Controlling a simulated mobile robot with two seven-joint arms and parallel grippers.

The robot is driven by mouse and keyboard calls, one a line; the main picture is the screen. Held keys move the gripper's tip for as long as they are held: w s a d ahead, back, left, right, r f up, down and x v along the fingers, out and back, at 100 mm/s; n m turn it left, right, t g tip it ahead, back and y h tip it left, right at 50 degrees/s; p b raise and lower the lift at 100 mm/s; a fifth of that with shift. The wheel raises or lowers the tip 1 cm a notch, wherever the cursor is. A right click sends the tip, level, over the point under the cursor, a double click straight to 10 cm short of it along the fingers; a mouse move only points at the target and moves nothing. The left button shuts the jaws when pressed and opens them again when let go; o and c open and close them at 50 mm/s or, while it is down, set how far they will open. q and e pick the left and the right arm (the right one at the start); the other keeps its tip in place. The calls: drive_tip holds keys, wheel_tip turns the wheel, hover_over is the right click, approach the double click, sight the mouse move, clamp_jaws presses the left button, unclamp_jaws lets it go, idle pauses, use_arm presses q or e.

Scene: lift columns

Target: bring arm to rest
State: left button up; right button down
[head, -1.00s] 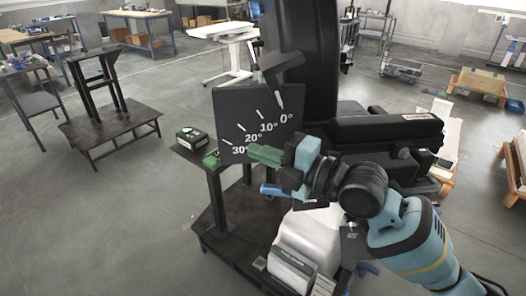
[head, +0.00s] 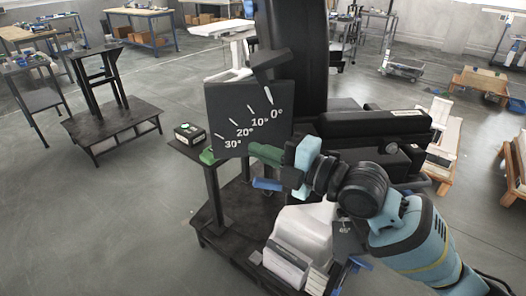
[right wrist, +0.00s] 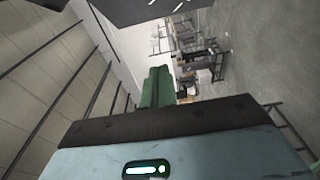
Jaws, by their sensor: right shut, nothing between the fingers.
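My right gripper (head: 256,150) reaches in from the right on its blue and black arm. Its green fingers are shut and hold nothing, in front of the lower right edge of the dark angle board (head: 222,108). I cannot tell whether they touch the board. In the right wrist view the green fingers (right wrist: 157,88) show together beyond the dark palm edge. The board has white marks from 0° to 30°, with a dark block (head: 270,62) and a pointer over its upper right. My left gripper is out of view.
A black column machine (head: 300,60) stands behind the board. A small dark box (head: 189,133) sits on a black stand to the left. White wrapped goods (head: 300,235) lie below my arm. A black frame table (head: 110,125) stands at the left; the floor between is clear.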

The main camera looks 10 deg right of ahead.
drive_tip(key=s+d+f+m+h, duration=0.25)
drive_tip(key=f+m, duration=0.25)
drive_tip(key=f, duration=0.4)
drive_tip(key=s+d+f+m+h, duration=0.1)
drive_tip(key=s+f+m+h, duration=0.15)
drive_tip(key=f+m, duration=0.45)
drive_tip(key=s+d+f+m+h, duration=0.1)
drive_tip(key=s+f+m, duration=0.3)
drive_tip(key=f, duration=0.6)
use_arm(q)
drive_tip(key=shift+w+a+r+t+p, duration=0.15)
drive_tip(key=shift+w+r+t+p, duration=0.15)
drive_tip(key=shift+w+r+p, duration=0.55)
use_arm(e)
drive_tip(key=s+d+f+m+g+h, duration=0.2)
drive_tip(key=s+d+f+m, duration=0.1)
drive_tip(key=s+f, duration=0.5)
drive_tip(key=s+d+f+m+g+h, duration=0.1)
drive_tip(key=s+d+f+m+h, duration=0.2)
drive_tip(key=s, duration=1.2)
wheel_tip(320, 180, down, 6)
drive_tip(key=m, duration=0.3)
drive_tip(key=shift+s+f+g, duration=0.15)
drive_tip(key=shift+s+g, duration=0.15)
drive_tip(key=shift+g, duration=0.1)
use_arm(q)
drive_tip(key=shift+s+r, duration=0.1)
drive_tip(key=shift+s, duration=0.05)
